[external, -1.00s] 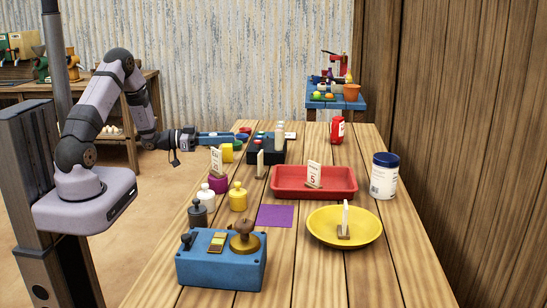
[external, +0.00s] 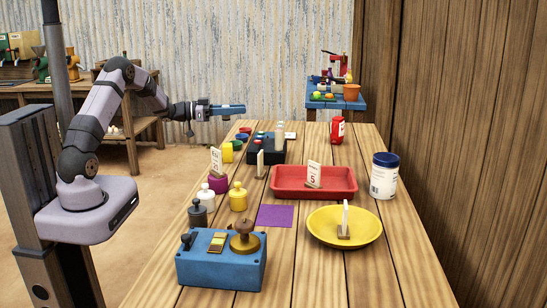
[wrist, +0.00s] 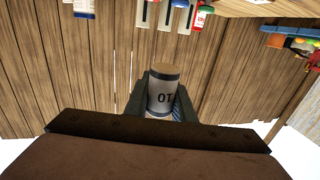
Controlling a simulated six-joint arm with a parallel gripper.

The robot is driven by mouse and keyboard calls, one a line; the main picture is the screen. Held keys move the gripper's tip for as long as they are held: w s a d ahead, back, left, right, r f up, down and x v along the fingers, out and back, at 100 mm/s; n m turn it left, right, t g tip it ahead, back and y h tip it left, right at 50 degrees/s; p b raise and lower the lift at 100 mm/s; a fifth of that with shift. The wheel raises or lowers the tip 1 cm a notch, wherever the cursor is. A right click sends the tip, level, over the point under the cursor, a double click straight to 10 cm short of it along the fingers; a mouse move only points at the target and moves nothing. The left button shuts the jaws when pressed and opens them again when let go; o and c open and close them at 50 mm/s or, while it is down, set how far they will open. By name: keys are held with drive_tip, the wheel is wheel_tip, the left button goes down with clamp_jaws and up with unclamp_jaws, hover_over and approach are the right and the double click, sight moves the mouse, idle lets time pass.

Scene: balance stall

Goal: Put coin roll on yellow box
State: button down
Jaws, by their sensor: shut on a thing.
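My gripper (external: 240,109) is raised above the far left part of the table. In the wrist view, its fingers are shut around the coin roll (wrist: 162,92), a grey cylinder with dark end bands, a tan end face and an upside-down "10". I cannot make out the roll in the external view.
A black tray (external: 266,152) with upright pieces stands right of the yellow box. Nearer are a red tray (external: 328,193), a yellow dish (external: 336,240), a blue device (external: 221,272) and several knobbed weights. A blue-lidded tub (external: 384,176) and red bottle (external: 337,130) stand on the right.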

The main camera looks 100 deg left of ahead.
wheel_tip(320, 180, down, 9)
drive_tip(key=shift+p, duration=0.3)
idle(0.4)
drive_tip(key=shift+f, duration=0.15)
drive_tip(key=c, duration=1.5)
unclamp_jaws()
drive_tip(key=b+v, duration=0.1)
drive_tip(key=v, duration=1.1)
drive_tip(key=shift+b, duration=0.4)
